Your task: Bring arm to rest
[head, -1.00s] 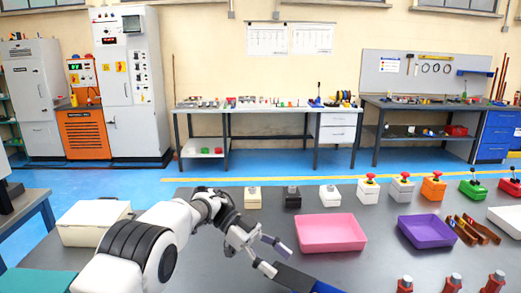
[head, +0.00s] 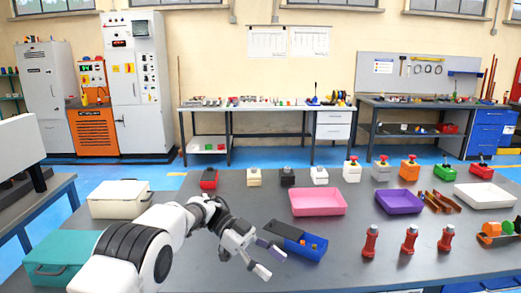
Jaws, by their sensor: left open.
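My left arm comes in from the lower left over the grey table (head: 345,262). My left gripper (head: 268,262) is open and empty, its two fingers apart, just left of and in front of a blue tray (head: 297,241). I cannot tell whether a finger touches the tray. My right gripper is not in view.
A pink tray (head: 318,202) and a purple tray (head: 399,202) lie beyond the gripper. A row of push-button boxes (head: 409,168) lines the back edge. Red bottle-like parts (head: 370,241) stand at right. A cream case (head: 119,199) and teal case (head: 61,257) are at left.

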